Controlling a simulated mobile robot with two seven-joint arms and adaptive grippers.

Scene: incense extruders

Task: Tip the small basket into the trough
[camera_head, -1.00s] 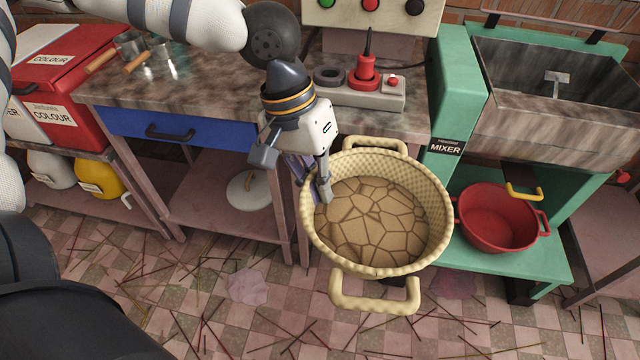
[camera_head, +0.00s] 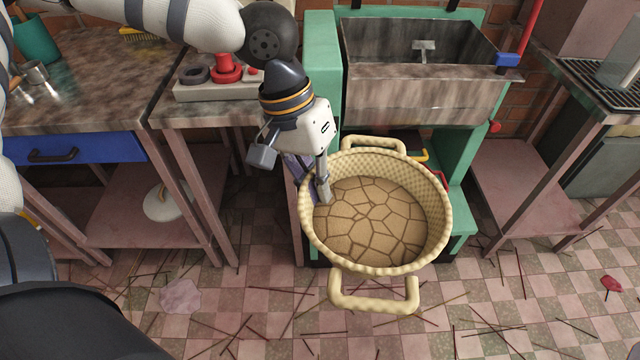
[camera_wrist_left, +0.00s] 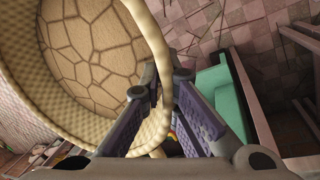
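The small basket (camera_head: 434,178) is cream and woven, with two loop handles and brown, cracked-looking contents. It is held upright off the floor in front of the mixer. My left gripper (camera_head: 322,190) is shut on its left rim; in the left wrist view the fingers (camera_wrist_left: 160,105) lie on either side of the basket wall (camera_wrist_left: 150,50). The trough (camera_head: 420,95) is the grey metal bin on top of the green mixer, behind and above the basket in the picture. My right gripper is not in view.
A marble-topped table (camera_head: 75,75) with a blue drawer stands at the left. A control block (camera_head: 225,85) with red parts sits on the bench left of the mixer. Another metal-framed table (camera_head: 585,80) is at the right. Thin sticks litter the tiled floor.

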